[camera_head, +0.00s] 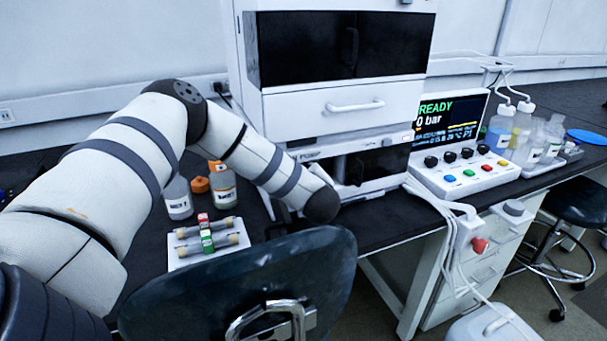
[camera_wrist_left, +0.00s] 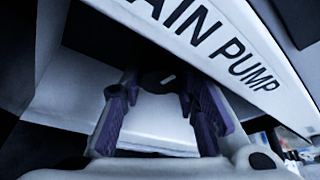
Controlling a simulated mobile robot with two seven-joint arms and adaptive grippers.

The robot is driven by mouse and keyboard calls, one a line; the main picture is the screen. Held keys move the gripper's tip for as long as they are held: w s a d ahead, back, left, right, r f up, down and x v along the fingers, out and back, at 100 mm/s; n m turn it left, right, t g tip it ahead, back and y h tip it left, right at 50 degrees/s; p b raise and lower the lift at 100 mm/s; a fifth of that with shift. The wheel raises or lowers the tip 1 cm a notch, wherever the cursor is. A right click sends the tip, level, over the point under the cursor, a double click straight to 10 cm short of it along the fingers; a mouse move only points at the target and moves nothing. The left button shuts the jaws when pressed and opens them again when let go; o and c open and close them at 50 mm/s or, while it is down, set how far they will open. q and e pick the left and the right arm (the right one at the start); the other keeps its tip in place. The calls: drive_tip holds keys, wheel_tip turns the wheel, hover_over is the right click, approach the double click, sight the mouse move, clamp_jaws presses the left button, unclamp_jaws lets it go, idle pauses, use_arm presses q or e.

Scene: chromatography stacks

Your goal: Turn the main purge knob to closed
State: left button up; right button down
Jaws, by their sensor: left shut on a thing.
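The knob (camera_wrist_left: 159,79) is black with a short pale mark on its face and shows in the left wrist view, under a panel edge labelled "…AIN PUMP" (camera_wrist_left: 225,50). My left gripper (camera_wrist_left: 158,93) has its two purple-padded fingers on either side of the knob and is shut on it. In the head view my left arm reaches to the lower front of the white stack (camera_head: 305,135). The wrist hides the knob and most of the gripper there. My right gripper is in neither view.
Left of the stack are bottles (camera_head: 222,187) and a white tray (camera_head: 180,262) with columns. A control unit (camera_head: 468,178) reading "READY" stands to the right, with more bottles (camera_head: 525,140) beside it. A dark chair back (camera_head: 190,300) fills the front.

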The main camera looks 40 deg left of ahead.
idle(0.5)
use_arm(q)
drive_tip(key=o, duration=0.9)
drive_tip(key=shift+c, duration=0.2)
